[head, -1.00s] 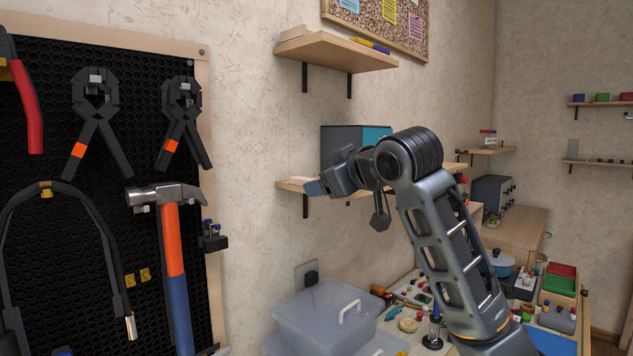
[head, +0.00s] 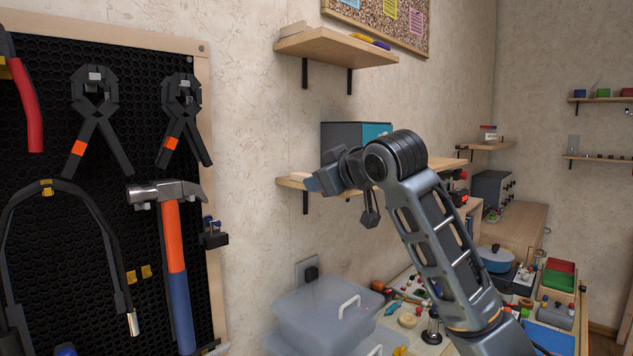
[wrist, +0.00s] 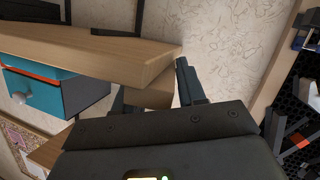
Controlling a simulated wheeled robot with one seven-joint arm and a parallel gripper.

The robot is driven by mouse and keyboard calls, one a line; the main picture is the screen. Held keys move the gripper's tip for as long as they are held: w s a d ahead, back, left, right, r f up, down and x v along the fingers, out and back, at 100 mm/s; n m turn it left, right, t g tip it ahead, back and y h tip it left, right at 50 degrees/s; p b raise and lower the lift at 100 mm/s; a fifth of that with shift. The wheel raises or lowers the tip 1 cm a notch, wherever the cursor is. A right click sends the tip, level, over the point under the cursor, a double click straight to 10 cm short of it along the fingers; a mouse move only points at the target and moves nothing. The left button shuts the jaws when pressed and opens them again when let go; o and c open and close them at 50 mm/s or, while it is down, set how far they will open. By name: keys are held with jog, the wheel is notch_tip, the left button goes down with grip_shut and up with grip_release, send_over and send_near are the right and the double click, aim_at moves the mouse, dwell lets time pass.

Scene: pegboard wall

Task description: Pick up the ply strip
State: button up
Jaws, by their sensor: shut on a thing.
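The ply strip is a pale wooden piece at the left end of the lower wall shelf (head: 437,163). In the head view only a small part of the strip (head: 299,176) shows beside my gripper (head: 314,185). In the wrist view, which is turned upside down, the strip (wrist: 157,92) lies between my two fingers (wrist: 152,92), close against the shelf (wrist: 90,58). My gripper is shut on it. Its lower part is hidden behind my gripper's body. I cannot tell whether the strip still touches the shelf.
A grey and teal box (head: 350,136) stands on the same shelf, close to my gripper. An upper shelf (head: 340,50) hangs above. A pegboard with tools (head: 110,130) is at the left. Lidded plastic bins (head: 320,315) stand below. Bare wall lies between pegboard and shelf.

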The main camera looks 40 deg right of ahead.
jog(key=shift+c, duration=0.7)
jog(key=shift+r, duration=0.1)
notch_tip(320, 180, up, 10)
jog(key=shift+b, duration=0.35)
